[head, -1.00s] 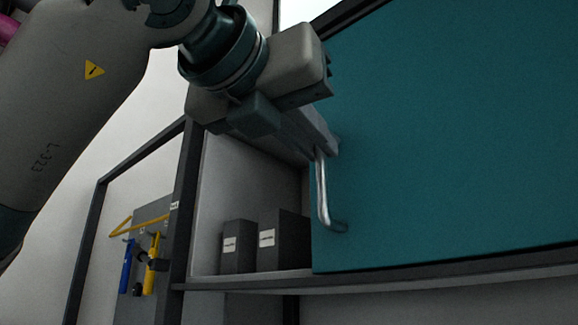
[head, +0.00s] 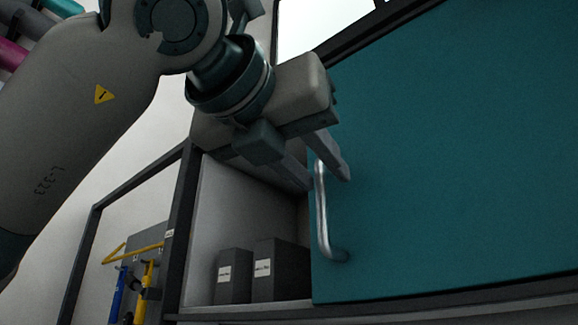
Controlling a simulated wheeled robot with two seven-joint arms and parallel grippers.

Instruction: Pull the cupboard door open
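The teal cupboard door (head: 450,170) fills the right of the head view. The cupboard's inside shows to the left of the door's left edge. A silvery bar handle (head: 322,215) stands upright near that edge. My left gripper (head: 330,182) is at the handle's upper end. Its two fingers are spread, one on each side of the bar, with a visible gap between them. Whether either finger touches the bar cannot be told. The handle's top end is partly hidden by the gripper. My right gripper is not in view.
Two dark binders with white labels (head: 279,270) stand on the cupboard shelf, left of the door. A dark cupboard frame post (head: 180,225) is farther left. A grey tool panel with yellow and blue tools (head: 147,280) hangs at lower left.

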